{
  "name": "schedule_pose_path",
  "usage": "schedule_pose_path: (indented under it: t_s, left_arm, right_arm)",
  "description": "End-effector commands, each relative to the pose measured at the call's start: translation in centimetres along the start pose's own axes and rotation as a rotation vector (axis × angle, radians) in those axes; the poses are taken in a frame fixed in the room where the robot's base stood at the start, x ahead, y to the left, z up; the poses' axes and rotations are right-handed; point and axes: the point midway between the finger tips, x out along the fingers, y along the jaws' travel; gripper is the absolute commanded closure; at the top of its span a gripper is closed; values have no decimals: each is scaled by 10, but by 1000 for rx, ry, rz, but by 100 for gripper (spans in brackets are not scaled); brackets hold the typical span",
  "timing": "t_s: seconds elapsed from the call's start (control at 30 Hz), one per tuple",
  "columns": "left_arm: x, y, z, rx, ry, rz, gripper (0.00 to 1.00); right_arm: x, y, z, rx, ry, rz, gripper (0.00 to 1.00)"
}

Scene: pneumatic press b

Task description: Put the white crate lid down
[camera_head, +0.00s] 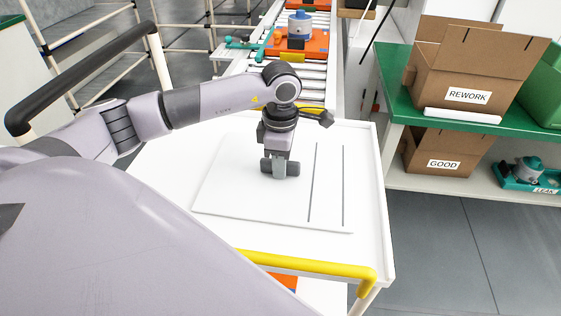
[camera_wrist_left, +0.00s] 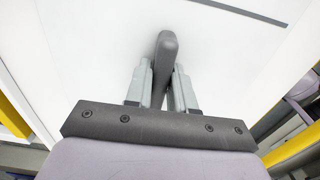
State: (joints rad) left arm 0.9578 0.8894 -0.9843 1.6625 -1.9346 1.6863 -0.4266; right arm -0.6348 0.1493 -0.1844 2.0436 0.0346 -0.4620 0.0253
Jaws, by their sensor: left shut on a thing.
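The white crate lid (camera_head: 240,190) is a flat white panel with two dark grooves near its right side. It is over the white cart top (camera_head: 365,155), and I cannot tell whether it touches it. My left gripper (camera_head: 279,172) points down at the lid's middle. In the left wrist view my left gripper (camera_wrist_left: 165,85) is shut on the lid's dark grey handle (camera_wrist_left: 167,48), with a finger on each side. The white lid surface (camera_wrist_left: 110,50) fills much of that view. My right gripper is not in view.
The cart has a yellow handle bar (camera_head: 310,265) at its near edge. A roller conveyor (camera_head: 290,70) with an orange fixture (camera_head: 310,42) lies beyond it. At right, a green-topped bench (camera_head: 395,75) holds a REWORK box (camera_head: 470,70), with a GOOD box (camera_head: 440,150) below.

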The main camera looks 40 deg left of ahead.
Motion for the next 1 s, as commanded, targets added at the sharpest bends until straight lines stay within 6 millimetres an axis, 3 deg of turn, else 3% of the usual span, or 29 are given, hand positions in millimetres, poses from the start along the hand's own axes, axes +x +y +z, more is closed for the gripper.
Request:
schedule_pose_path:
  t_s: [0.13, 0.17, 0.2, 0.23, 0.63, 1.0]
  left_arm:
    - [3, 0, 0, 0, -1, 1, 100]
    - [3, 0, 0, 0, 0, 0, 70]
    - [2, 0, 0, 0, 0, 0, 57]
    - [2, 0, 0, 0, 0, 0, 51]
    - [-5, 0, 0, 0, -2, 1, 51]
    - [-80, 1, 1, 0, -3, 4, 51]
  right_arm:
    - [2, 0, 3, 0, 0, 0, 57]
    - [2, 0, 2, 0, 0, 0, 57]
    - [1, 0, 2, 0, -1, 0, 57]
    - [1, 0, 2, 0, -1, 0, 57]
    - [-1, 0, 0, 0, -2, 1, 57]
    - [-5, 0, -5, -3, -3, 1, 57]
